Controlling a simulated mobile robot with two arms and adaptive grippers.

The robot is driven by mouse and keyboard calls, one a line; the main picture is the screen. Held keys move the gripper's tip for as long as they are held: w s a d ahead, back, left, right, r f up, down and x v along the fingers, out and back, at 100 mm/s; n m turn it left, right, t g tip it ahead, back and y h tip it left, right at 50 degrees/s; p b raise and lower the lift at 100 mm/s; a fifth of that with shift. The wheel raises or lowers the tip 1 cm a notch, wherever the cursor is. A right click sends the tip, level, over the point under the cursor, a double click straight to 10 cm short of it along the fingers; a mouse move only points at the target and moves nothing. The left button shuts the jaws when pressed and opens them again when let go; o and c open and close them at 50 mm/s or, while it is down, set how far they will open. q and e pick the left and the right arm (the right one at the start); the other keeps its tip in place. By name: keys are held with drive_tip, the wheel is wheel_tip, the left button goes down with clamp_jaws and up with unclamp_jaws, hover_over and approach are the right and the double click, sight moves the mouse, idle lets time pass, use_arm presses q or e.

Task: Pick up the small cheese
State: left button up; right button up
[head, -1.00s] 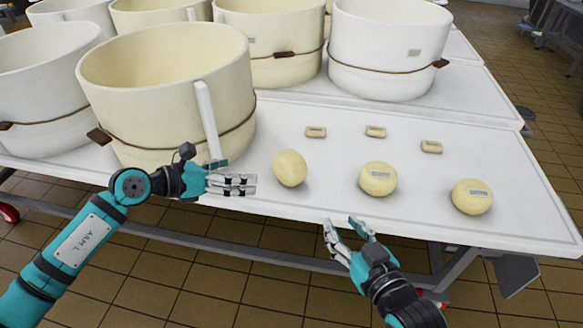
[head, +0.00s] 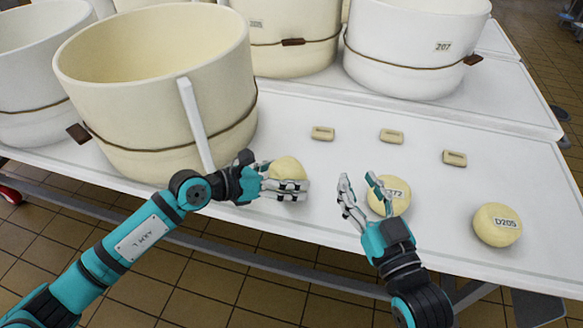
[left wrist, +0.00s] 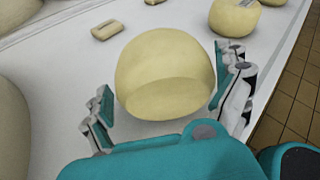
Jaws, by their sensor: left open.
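A plain pale-yellow round cheese (head: 287,167) sits on the white table near its front edge. My left gripper (head: 296,189) is in front of it, partly covering it. In the left wrist view the cheese (left wrist: 165,72) stands between the spread fingers, with a gap visible on the left side. My left gripper (left wrist: 170,85) is open. A second round cheese (head: 397,190) with a label ending in 72 is partly behind my right gripper (head: 358,183), which is open and empty. A third round cheese (head: 497,225), labelled D205, stands at the right.
Small pale rectangular pieces (head: 323,133), (head: 391,136) and (head: 455,158) lie behind the cheeses. A large cream vat (head: 150,90) with an upright white bar stands close to my left gripper. A white vat (head: 415,50) stands further back. The table (head: 480,120) is bare between them.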

use_arm(q)
drive_tip(key=shift+d, duration=0.25)
drive_tip(key=shift+s+a, duration=0.1)
drive_tip(key=shift+c, duration=0.7)
drive_tip(key=shift+r, duration=0.1)
drive_tip(key=c, duration=1.3)
drive_tip(key=shift+r, duration=0.1)
